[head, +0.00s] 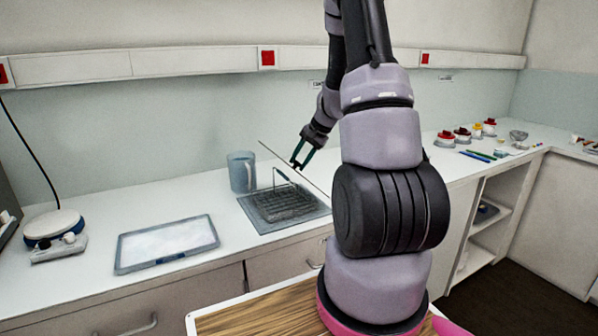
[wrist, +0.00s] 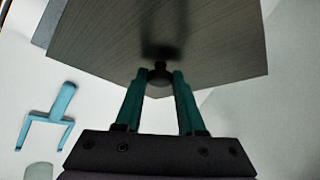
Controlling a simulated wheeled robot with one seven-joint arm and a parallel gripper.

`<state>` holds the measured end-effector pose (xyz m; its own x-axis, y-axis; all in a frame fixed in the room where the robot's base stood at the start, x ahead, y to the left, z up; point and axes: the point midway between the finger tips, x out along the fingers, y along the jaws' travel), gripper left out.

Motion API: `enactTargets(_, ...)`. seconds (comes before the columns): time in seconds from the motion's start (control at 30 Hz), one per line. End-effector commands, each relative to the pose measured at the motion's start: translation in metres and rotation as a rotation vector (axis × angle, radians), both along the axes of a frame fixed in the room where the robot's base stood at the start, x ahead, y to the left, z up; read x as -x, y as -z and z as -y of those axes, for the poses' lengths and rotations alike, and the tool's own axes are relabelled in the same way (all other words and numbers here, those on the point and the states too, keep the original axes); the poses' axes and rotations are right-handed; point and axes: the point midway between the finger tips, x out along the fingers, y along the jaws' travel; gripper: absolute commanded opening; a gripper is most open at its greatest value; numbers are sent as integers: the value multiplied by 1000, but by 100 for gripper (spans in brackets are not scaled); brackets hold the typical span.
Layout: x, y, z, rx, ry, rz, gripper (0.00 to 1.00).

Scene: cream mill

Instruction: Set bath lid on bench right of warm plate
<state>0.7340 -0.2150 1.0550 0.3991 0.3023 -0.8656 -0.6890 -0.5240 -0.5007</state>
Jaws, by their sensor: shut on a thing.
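The bath lid is a thin grey plate (head: 275,153), seen almost edge-on and tilted in the head view. In the wrist view its brushed metal face (wrist: 105,42) fills the top, with a dark knob in the middle. My gripper (head: 301,162) is shut on that knob; its teal fingers (wrist: 160,78) hold the lid in the air above the bench, near the open bath (head: 250,213) with a wire rack in it. A flat white rectangular plate with a grey rim (head: 165,243) lies left of the bath, and may be the warm plate.
A round white-topped device with knobs (head: 54,226) is at the far left. A light-blue forked thing (wrist: 48,115) shows in the wrist view. Red and yellow items stand far right. My arm hides bench right of the bath.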

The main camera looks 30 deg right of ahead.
Motion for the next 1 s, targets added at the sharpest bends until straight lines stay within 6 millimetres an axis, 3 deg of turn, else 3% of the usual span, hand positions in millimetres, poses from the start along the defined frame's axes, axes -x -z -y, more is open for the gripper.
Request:
enactTargets(0.1,-1,-27,0,2,-2,5,0)
enactTargets(0.4,-1,-69,0,0,0,2,0)
enactTargets(1.0,0,-112,0,0,0,2,0)
